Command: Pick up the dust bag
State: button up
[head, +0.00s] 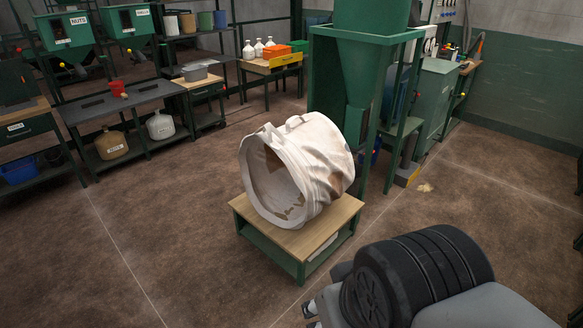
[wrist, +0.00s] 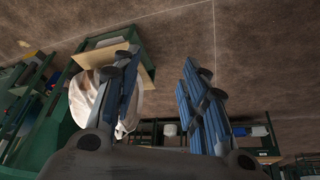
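The dust bag (head: 328,158) is a large off-white cloth bag with brown patches. It lies on its side on a low green stand with a wooden top (head: 265,232), its wide round mouth facing left and toward me in the head view. In the wrist view, which looks upside down, the bag (wrist: 82,98) shows at the left, partly hidden behind one finger. My gripper (wrist: 160,62) is open, with its two blue-grey fingers well apart and only floor visible between them. The gripper is apart from the bag. My arm fills the lower right of the head view.
A green hopper frame (head: 365,70) stands close behind the bag. The brown floor is clear left and right of the stand.

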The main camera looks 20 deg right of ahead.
aim_at(309, 155)
jog(key=i+l+z, duration=0.3)
jog(key=i+z, duration=0.2)
jog(key=i, duration=0.75)
jog(key=i+j+z, duration=0.2)
jog(key=i+z, duration=0.3)
jog(key=i, duration=0.7)
